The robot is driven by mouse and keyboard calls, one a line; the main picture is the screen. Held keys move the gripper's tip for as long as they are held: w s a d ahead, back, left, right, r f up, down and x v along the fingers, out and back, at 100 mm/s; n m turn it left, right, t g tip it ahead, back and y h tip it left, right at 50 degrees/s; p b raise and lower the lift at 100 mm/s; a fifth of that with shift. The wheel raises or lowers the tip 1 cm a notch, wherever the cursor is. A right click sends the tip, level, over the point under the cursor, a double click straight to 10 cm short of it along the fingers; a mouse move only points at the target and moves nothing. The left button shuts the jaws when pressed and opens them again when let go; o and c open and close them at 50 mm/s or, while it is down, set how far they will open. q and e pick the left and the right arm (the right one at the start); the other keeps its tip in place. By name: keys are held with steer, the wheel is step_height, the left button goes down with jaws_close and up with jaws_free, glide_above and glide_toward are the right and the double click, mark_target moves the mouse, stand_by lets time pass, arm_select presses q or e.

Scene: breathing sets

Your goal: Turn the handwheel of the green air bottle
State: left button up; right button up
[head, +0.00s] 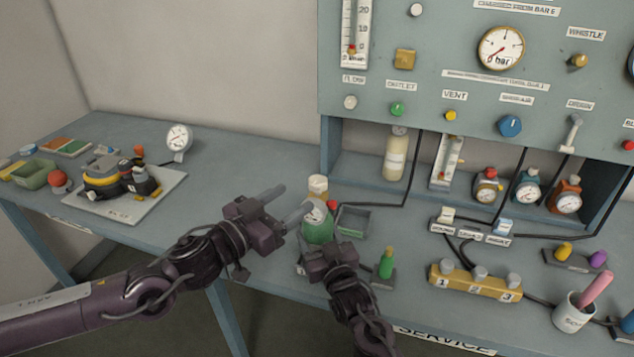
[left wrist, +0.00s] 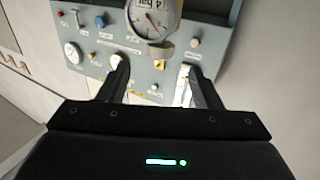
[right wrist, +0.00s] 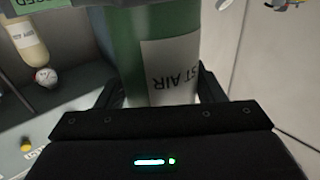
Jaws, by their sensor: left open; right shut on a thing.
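The green air bottle (head: 317,232) stands near the front edge of the bench, left of centre in the head view. My right gripper (head: 327,246) is shut around its body. In the right wrist view the bottle (right wrist: 122,55) is between the fingers, its white label (right wrist: 170,68) reading "ST AIR". A small red part (head: 332,205) shows at the bottle's top; I cannot tell whether it is the handwheel. My left gripper (head: 290,198) is open beside the bottle's top, partly covering it. In the left wrist view a round gauge (left wrist: 153,18) is close ahead, beyond the open fingers.
A green tray (head: 354,221) and a small green bottle (head: 386,262) stand right of the bottle. A yellow manifold block (head: 474,283) lies further right. The gauge panel (head: 440,75) rises behind.

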mark_target(311, 187)
arm_select(q)
steer(key=x, duration=0.8)
steer(key=shift+w+d, duration=0.15)
steer(key=c, duration=1)
